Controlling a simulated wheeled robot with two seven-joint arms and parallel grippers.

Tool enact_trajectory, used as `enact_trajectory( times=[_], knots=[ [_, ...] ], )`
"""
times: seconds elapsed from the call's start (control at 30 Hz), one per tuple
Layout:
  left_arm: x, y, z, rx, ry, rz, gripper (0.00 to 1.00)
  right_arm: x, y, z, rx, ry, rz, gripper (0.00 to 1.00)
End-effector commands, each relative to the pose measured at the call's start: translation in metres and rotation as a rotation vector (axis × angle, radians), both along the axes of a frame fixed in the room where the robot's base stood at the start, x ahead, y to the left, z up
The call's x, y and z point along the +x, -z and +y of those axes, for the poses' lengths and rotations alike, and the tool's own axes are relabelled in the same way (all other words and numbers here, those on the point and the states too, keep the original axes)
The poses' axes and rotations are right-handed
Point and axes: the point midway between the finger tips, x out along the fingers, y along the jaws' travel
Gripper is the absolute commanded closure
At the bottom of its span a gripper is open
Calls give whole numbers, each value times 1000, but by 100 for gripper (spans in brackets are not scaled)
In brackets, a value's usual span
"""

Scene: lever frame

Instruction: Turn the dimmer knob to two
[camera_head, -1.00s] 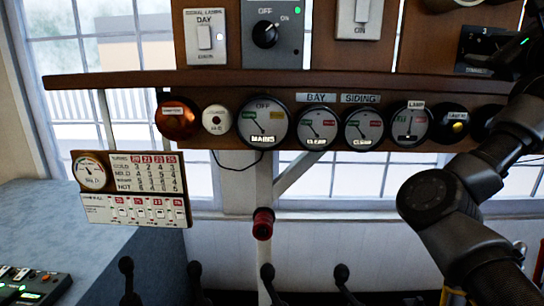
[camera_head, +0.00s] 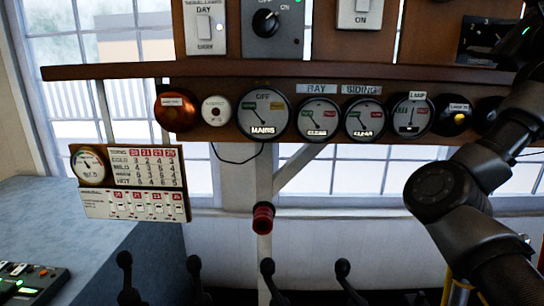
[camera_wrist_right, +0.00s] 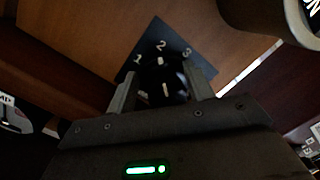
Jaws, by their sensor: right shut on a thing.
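The dimmer knob (camera_wrist_right: 165,84) is black with a white mark and sits on a dark plate (camera_wrist_right: 186,50) numbered 1, 2 and 3. In the right wrist view its white marks line up towards the 2. My right gripper (camera_wrist_right: 162,88) is shut on the knob, one finger on each side. In the head view the dark dimmer plate (camera_head: 487,36) is at the upper right, its 3 showing. My right arm covers part of that area, and the fingertips cannot be made out there. My left gripper is out of view.
A wooden shelf (camera_head: 300,72) carries round dials, including the mains dial (camera_head: 263,114), and a lamp dial (camera_head: 411,116). A grey switch box (camera_head: 272,26) is above.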

Motion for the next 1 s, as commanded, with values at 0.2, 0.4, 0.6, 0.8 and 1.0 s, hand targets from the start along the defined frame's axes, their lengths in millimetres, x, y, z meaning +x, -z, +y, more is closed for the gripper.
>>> enact_trajectory(
  times=[0.2, 0.4, 0.6, 0.8, 1.0],
  knots=[
    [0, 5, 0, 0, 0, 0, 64, -1, 4, -7, -38, 8, 5, 71],
    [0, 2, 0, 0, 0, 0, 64, -1, 3, -7, 0, 9, 3, 71],
    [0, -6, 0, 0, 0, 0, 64, -1, 3, -6, 170, 8, -1, 69],
    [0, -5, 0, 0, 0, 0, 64, -1, 3, -6, 179, 8, -3, 45],
    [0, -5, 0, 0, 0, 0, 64, 1, 2, -2, 175, 3, -3, 19]
  ],
)
